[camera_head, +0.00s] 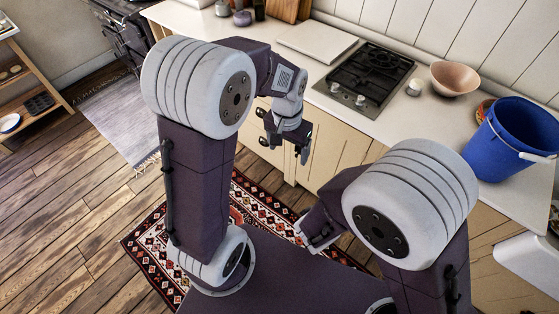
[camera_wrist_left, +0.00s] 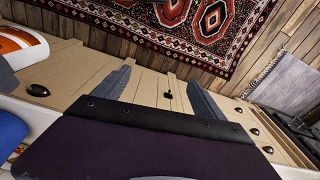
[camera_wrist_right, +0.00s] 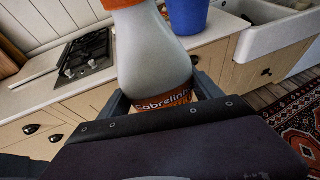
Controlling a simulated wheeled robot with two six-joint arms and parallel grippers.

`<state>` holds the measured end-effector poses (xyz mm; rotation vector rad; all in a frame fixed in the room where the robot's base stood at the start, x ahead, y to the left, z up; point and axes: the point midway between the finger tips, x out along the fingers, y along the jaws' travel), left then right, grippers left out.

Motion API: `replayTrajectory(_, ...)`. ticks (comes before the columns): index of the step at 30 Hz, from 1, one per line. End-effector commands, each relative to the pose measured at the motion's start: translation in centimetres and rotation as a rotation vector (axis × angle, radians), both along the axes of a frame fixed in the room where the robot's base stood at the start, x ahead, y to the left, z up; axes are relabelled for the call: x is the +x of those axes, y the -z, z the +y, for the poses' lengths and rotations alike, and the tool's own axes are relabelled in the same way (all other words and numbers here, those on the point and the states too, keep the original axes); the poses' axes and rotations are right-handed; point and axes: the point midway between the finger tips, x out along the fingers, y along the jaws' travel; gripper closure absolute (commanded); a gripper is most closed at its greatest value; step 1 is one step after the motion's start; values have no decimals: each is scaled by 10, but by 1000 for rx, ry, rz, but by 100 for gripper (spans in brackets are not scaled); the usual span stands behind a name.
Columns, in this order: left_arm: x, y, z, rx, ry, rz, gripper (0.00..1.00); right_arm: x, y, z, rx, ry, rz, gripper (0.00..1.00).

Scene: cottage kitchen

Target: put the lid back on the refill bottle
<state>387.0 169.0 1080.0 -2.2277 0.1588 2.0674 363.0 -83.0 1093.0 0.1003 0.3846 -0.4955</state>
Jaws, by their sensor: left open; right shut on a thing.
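The refill bottle (camera_wrist_right: 155,60) is pale with an orange label band and fills the middle of the right wrist view. My right gripper (camera_wrist_right: 163,92) is shut on it near the label. An orange part (camera_wrist_right: 122,3) shows at the top edge there; I cannot tell whether it is lid or label. The white and orange bottle (camera_wrist_left: 22,45) also shows at the left of the left wrist view. My left gripper (camera_head: 286,147) is open and empty in front of the counter; its fingers spread in the left wrist view (camera_wrist_left: 158,80). I cannot make out a separate lid.
The counter (camera_head: 412,118) carries a hob (camera_head: 365,75), a pinkish bowl (camera_head: 455,78) and a blue bucket (camera_head: 505,145). A patterned rug (camera_head: 150,245) lies on the wooden floor. Free counter lies in front of the bowl.

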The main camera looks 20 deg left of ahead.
Motion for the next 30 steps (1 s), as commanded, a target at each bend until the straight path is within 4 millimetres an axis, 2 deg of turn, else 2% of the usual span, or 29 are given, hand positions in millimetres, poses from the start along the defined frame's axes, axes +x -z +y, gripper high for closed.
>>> replayTrajectory(3, -36, 23, 2, -14, -91, -23, 19, 0, 0, 0, 0, 0, -1, 100)
replayTrajectory(6, -66, 35, 5, -20, -144, -32, 19, 0, 0, 0, 0, 0, -1, 100)
replayTrajectory(9, -93, 41, 7, -21, -162, -20, 19, 0, 0, 0, 0, 0, -1, 100)
replayTrajectory(11, -103, 42, 8, -20, -166, -12, 19, 0, 0, 0, 0, 0, -1, 100)
replayTrajectory(30, -100, 38, 9, -22, -166, -26, 19, 0, -1, 1, 0, 1, -2, 100)
